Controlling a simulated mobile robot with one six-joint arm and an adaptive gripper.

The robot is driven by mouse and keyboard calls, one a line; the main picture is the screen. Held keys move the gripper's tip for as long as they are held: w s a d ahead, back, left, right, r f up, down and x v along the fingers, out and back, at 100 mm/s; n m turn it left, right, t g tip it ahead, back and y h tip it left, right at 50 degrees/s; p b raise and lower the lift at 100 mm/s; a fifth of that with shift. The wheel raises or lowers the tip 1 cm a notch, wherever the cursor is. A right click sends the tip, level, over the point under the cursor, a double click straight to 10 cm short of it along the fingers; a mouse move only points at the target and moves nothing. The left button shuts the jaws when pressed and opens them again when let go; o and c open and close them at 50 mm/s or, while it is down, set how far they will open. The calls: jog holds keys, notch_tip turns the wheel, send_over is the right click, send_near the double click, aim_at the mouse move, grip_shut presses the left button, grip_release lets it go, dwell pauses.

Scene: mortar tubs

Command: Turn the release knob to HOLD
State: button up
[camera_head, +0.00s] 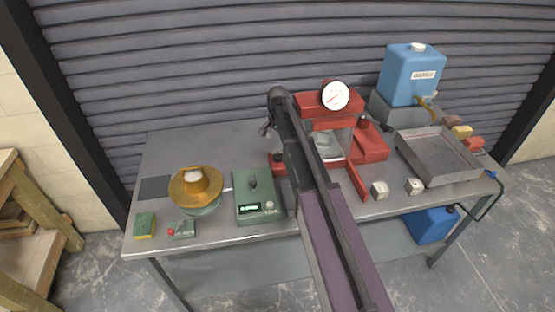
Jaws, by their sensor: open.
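A red press (374,146) with a round white dial gauge (335,96) stands at the back middle of the grey table. A small dark knob-like part (363,122) shows on its right side; I cannot tell whether it is the release knob, and no HOLD marking is readable. A red lever or bar (357,180) sticks out toward the table's front. My gripper (267,130) is just left of the press, partly hidden by my own arm. It is open and I see nothing in it. My arm also covers the press's left part.
Right are two pale cubes (379,190), a metal tray (432,178) and a blue canister (409,77).

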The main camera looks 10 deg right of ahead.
aim_at(278, 154)
jog(key=shift+f+b, duration=3.65)
jog(key=shift+f, duration=0.35)
jog(key=c, duration=1.2)
